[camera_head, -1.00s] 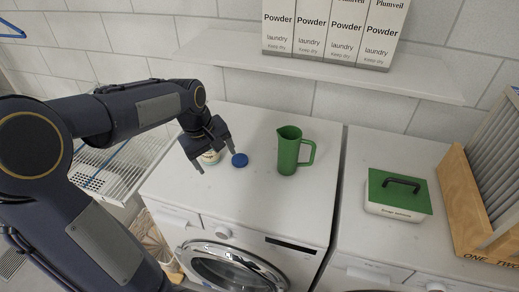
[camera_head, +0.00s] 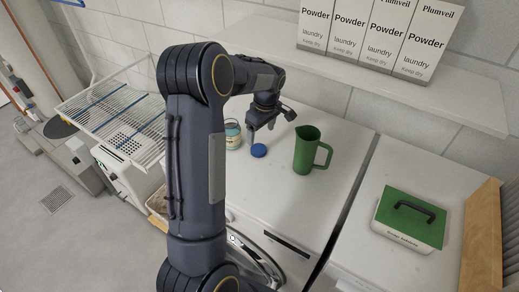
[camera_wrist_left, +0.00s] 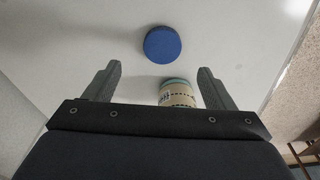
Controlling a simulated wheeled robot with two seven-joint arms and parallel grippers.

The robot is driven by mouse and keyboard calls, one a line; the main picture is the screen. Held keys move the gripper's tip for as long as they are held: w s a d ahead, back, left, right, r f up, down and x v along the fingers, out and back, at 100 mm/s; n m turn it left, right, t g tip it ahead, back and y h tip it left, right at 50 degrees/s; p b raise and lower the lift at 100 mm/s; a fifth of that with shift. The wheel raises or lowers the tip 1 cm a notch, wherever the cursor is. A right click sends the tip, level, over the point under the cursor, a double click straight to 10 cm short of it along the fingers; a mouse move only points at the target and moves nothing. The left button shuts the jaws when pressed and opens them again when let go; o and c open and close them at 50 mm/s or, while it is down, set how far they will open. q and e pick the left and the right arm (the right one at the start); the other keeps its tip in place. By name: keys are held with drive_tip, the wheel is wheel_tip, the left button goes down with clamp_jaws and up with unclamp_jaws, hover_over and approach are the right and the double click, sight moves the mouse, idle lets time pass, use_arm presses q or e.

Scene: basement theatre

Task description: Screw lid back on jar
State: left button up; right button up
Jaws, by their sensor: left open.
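The blue lid (camera_head: 259,150) lies flat on the white washer top (camera_head: 345,130). It also shows in the wrist view (camera_wrist_left: 162,44), beyond my fingertips. The jar (camera_head: 233,135) stands upright just left of the lid in the head view, apart from it, pale with a printed label. In the wrist view the jar (camera_wrist_left: 177,94) shows between my fingers, partly hidden by the gripper body. My left gripper (camera_head: 261,130) is open and empty, pointing down above the washer top behind the lid. Its spread fingers (camera_wrist_left: 160,72) also show in the wrist view. My right gripper is not in view.
A green pitcher (camera_head: 306,152) stands right of the lid. A green-lidded box (camera_head: 410,216) sits on the machine at right. A shelf (camera_head: 400,85) with powder boxes (camera_head: 372,34) hangs behind. A wire rack (camera_head: 115,112) is at left.

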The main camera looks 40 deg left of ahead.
sight(259, 149)
use_arm(q)
wheel_tip(259, 149, down, 2)
drive_tip(key=shift+a, duration=0.15)
drive_tip(key=shift+s+f, duration=0.1)
drive_tip(key=shift+f, duration=0.1)
wheel_tip(259, 149, down, 4)
drive_tip(key=shift+a+r+p, duration=0.15)
drive_tip(key=shift+p, duration=0.75)
drive_tip(key=shift+f, duration=0.55)
drive_tip(key=shift+c, duration=0.3)
drive_tip(key=c, duration=1)
